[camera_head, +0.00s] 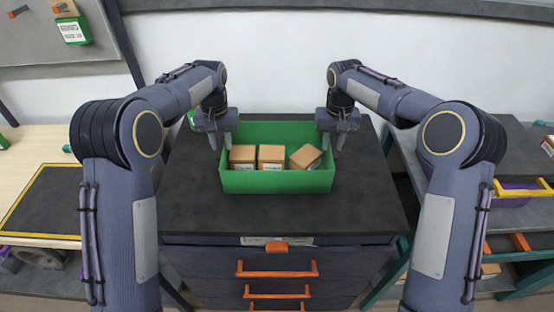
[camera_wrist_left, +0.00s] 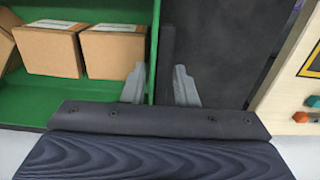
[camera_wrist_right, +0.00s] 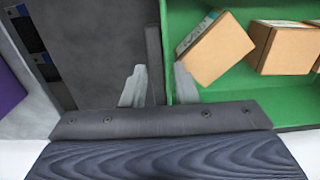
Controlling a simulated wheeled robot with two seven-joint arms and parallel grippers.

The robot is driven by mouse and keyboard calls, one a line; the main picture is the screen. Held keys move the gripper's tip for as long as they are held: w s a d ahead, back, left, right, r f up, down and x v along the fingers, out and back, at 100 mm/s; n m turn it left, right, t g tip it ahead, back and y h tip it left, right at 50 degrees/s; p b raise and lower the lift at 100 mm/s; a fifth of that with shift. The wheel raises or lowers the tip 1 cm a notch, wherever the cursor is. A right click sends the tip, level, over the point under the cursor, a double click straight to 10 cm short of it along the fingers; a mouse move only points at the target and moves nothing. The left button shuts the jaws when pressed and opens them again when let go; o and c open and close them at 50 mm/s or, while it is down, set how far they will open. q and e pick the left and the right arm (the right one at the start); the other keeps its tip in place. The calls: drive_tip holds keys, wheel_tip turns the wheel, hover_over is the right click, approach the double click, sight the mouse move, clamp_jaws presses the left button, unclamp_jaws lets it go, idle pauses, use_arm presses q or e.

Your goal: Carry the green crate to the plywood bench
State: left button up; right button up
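The green crate (camera_head: 277,181) stands upright on the dark top of a drawer cabinet (camera_head: 280,215). It holds three small cardboard boxes (camera_head: 271,155), the right one tilted. My left gripper (camera_head: 220,145) is at the crate's left wall, one finger inside and one outside. In the left wrist view its fingers (camera_wrist_left: 160,85) are apart, with the wall and a dark strip between them. My right gripper (camera_head: 333,145) straddles the right wall likewise; its fingers (camera_wrist_right: 160,85) also look apart in the right wrist view. Contact with the walls is hard to see.
A light wooden bench (camera_head: 40,145) with a yellow-edged dark mat (camera_head: 45,200) stands at the left. At the right is a grey table (camera_head: 515,215) with a purple, yellow-rimmed container (camera_head: 520,187). The cabinet top is clear in front of the crate. Orange drawer handles (camera_head: 277,271) face me.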

use_arm(q)
clamp_jaws()
use_arm(e)
clamp_jaws()
use_arm(q)
drive_tip(key=shift+w+r, duration=0.1)
drive_tip(key=shift+r, duration=0.1)
use_arm(e)
drive_tip(key=shift+w+r, duration=0.1)
drive_tip(key=shift+r, duration=0.1)
